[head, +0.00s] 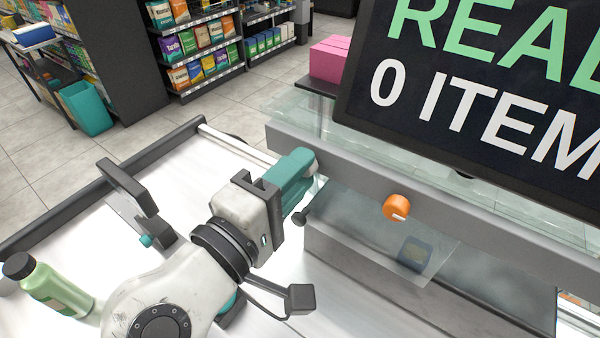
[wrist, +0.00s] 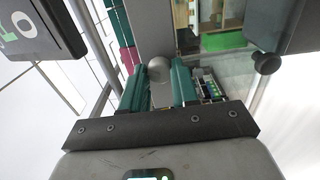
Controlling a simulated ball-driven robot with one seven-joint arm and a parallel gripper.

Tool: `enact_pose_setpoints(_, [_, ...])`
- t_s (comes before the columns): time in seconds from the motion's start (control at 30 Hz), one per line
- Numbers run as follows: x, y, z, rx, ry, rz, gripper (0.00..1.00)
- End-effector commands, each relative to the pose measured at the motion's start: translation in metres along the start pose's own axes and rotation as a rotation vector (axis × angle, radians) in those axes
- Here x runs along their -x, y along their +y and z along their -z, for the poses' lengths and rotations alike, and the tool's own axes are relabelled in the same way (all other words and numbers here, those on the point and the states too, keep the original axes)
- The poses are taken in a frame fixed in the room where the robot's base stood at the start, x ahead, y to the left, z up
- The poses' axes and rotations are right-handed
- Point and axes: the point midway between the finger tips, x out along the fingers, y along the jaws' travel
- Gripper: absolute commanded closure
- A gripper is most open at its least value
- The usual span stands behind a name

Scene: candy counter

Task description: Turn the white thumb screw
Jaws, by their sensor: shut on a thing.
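The white thumb screw (wrist: 159,69) shows in the wrist view as a pale grey-white round knob on the grey rail. My gripper (wrist: 160,84) has its two teal fingers on either side of it and is shut on it. In the head view my gripper (head: 305,165) reaches the left part of the grey rail (head: 345,180), and its fingers hide the screw. How far the screw is turned cannot be seen.
An orange knob (head: 397,207) sits on the rail to the right. A dark knob (head: 300,217) is just below my gripper. A large display (head: 480,90) overhangs the rail. A green bottle (head: 52,288) is at the lower left, and a black bracket (head: 128,187) stands left of my arm.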

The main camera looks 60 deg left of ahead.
Motion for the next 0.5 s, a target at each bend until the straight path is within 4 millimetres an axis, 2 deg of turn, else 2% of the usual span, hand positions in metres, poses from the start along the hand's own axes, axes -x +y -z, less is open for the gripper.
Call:
enact_pose_setpoints(0.17, [-0.0001, -0.0028, -0.0002, -0.011, -0.001, 0.003, 0.91])
enact_pose_setpoints(0.4, [-0.0005, -0.0046, -0.0004, -0.221, -0.002, 0.002, 0.91])
enact_pose_setpoints(0.5, [-0.0003, -0.0025, -0.0004, -0.252, -0.002, 0.004, 0.91])
